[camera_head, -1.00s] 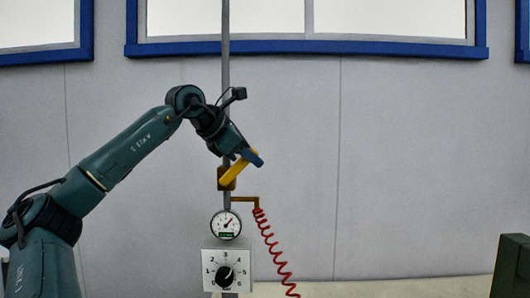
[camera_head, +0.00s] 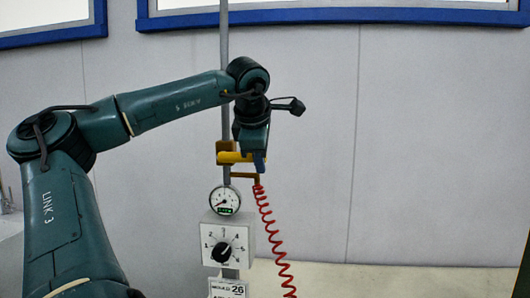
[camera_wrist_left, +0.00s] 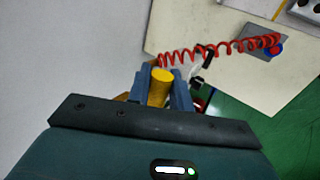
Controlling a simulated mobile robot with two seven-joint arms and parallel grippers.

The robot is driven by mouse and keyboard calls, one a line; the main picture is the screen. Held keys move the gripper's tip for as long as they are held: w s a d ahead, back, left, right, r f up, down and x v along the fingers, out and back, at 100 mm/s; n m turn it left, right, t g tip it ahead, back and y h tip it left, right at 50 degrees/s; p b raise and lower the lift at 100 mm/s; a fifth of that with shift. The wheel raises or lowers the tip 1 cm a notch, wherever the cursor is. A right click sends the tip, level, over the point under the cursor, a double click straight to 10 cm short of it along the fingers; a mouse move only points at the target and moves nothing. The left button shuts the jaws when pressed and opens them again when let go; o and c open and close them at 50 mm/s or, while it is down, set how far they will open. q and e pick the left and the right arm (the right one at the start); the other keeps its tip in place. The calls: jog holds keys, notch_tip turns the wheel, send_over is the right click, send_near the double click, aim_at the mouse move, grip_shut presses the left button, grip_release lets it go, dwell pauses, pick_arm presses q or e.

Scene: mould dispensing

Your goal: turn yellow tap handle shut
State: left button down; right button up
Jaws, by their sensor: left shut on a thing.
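The yellow tap handle (camera_head: 233,157) lies about level, crosswise to the upright grey pipe (camera_head: 226,123) on the wall. My left gripper (camera_head: 259,163) points down at the handle's right end and is shut on it. In the left wrist view the end of the yellow handle (camera_wrist_left: 160,84) sits between the two blue-grey fingers. The gripper hides the handle's right end in the head view. My right gripper is in neither view.
A round gauge (camera_head: 225,200) sits below the tap, its needle pointing lower left. Below it is a grey box with a black dial knob (camera_head: 222,252). A coiled red hose (camera_head: 270,230) hangs to the right. The wall right of it is clear.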

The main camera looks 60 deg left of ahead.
pick_arm(q)
jog(key=shift+f, duration=0.3)
jog(key=c, duration=1.3)
grip_release()
jog(key=shift+r, duration=0.15)
jog(key=v, duration=1.3)
jog(key=shift+w, duration=0.15)
jog(key=shift+d, duration=0.1)
